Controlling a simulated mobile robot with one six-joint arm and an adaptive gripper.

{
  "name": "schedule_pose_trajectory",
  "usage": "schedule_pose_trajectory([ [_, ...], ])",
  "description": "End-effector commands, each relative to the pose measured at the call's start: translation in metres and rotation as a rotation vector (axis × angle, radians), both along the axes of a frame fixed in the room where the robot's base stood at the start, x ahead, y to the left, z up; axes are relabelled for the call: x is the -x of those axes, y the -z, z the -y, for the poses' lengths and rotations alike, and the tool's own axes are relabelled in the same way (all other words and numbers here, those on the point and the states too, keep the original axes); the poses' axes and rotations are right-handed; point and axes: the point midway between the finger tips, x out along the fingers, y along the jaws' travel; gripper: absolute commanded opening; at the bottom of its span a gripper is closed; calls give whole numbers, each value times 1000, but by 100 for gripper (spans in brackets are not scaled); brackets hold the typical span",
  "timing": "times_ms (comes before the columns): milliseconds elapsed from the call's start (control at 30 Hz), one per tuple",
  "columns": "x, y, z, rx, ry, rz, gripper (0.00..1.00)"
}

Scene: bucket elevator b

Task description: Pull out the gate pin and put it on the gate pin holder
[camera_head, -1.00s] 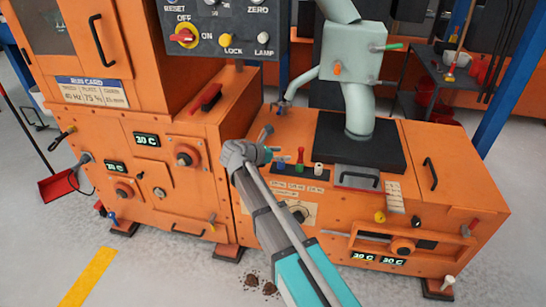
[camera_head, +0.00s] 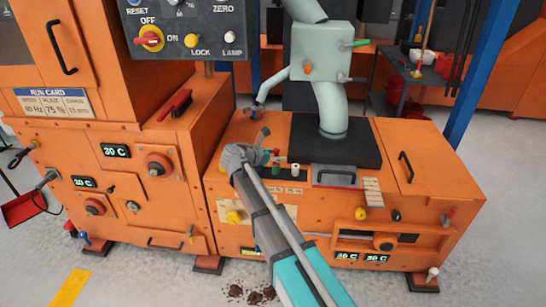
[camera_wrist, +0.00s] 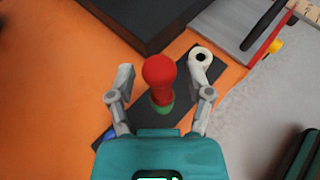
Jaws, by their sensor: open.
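A pin with a red knob (camera_wrist: 160,75) stands upright in a green-ringed seat on a dark strip (camera_wrist: 185,62) on the orange machine top. No readable label tells whether it is the gate pin or whether the strip is its holder. My gripper (camera_wrist: 162,78) is open, with one finger on each side of the red knob, seemingly without touching it. A white ring-shaped seat (camera_wrist: 201,57) lies beside the right finger. In the head view my gripper (camera_head: 268,155) is at the strip and hides most of the red knob; the white seat (camera_head: 295,170) shows beside it.
A grey-green chute box (camera_head: 320,50) with a green-tipped handle (camera_head: 360,43) stands on a black plate (camera_head: 325,143) behind the strip. A grey handled cover (camera_head: 337,176) lies to the right. An orange cabinet (camera_head: 130,150) rises at left.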

Motion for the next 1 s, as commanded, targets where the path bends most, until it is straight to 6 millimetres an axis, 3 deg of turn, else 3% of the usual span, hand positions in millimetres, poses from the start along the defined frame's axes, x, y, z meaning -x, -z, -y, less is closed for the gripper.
schedule_pose_trajectory([
  [167,0,0,0,0,0,0,64],
  [500,0,0,0,0,0,0,1],
  [1000,0,-2,0,0,0,0,0],
])
